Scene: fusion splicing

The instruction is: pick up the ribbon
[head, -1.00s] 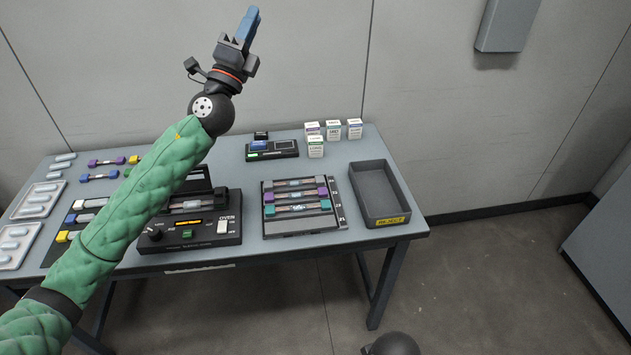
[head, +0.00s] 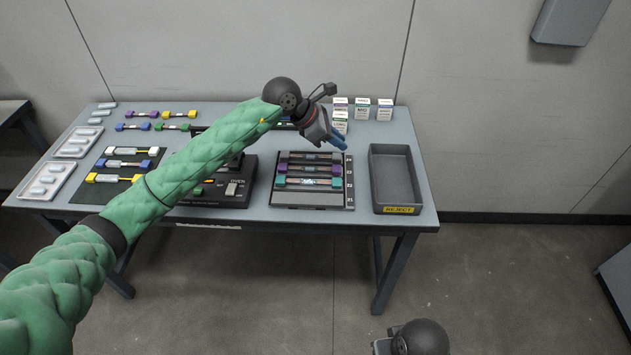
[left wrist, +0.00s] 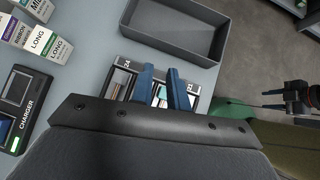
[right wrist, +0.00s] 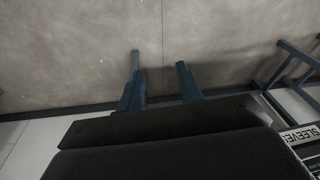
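A dark rack (head: 300,203) at the table's right of centre holds several ribbon pieces with coloured end clamps in rows. The front piece has teal clamps (head: 281,180), and one behind it has purple clamps (head: 283,168). Which one is the ribbon, I cannot tell. My left gripper (head: 340,143) is above the rack's back right corner, pointing down. The left wrist view shows its blue fingers (left wrist: 160,70) apart and empty, with part of the rack behind them. My right gripper (right wrist: 158,62) is open and empty, facing the floor away from the rack.
A grey reject tray (head: 396,178) stands right of the rack. Small labelled boxes (head: 362,108) stand behind it. The oven unit (head: 237,190) is left of the rack, partly under my left arm. A mat (head: 90,192) with coloured-clamp pieces and white trays (head: 45,180) lie further left.

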